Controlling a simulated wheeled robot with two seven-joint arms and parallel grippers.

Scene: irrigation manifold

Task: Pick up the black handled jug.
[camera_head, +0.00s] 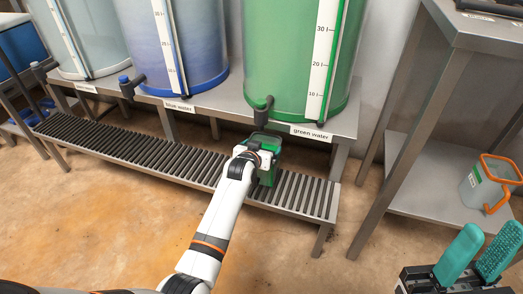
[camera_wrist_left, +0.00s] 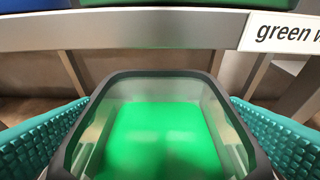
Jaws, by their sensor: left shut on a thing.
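The black handled jug (camera_head: 268,174) has clear walls and a dark rim. It holds green liquid and is at the slatted rack, below the green water tap. My left gripper (camera_head: 262,153) is shut on it, and my wrist hides part of the jug. In the left wrist view the jug (camera_wrist_left: 160,78) is upright between the two teal fingers, one on each side. Its handle is not clearly seen. Whether its base touches the slats is hidden. My right gripper (camera_head: 490,242) is open and empty at the lower right, far from the jug.
The green water tank (camera_head: 285,50) stands on a metal bench with a dark tap (camera_head: 263,108) close above the jug. A blue water tank (camera_head: 195,45) is to its left. An orange handled jug (camera_head: 480,190) sits on the shelf at right. The rack's left stretch (camera_head: 130,150) is clear.

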